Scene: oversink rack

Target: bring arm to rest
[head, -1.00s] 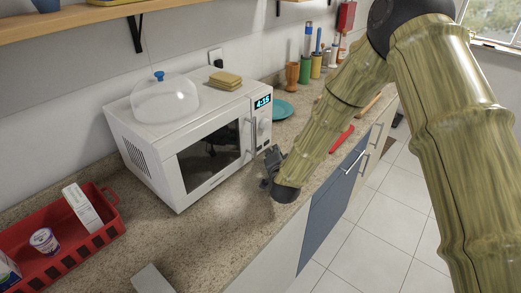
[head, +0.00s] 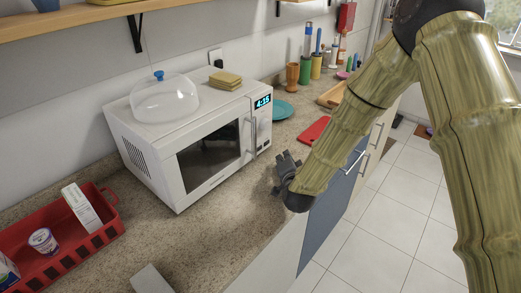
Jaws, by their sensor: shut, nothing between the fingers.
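My arm, with a bamboo-like surface, reaches in from the upper right in the head view. My gripper (head: 283,168) is a small dark grey shape at the arm's end, over the front edge of the counter (head: 237,222). It is shut and empty, to the right of the microwave and apart from it. The fingertips are small and partly hidden by the wrist.
A white microwave (head: 172,170) with its door shut carries a clear dome (head: 165,100) and sponges (head: 226,80). A red basket (head: 62,262) stands at the left. A red board (head: 314,130) and a teal plate (head: 282,109) lie behind my gripper. Open floor is at the right.

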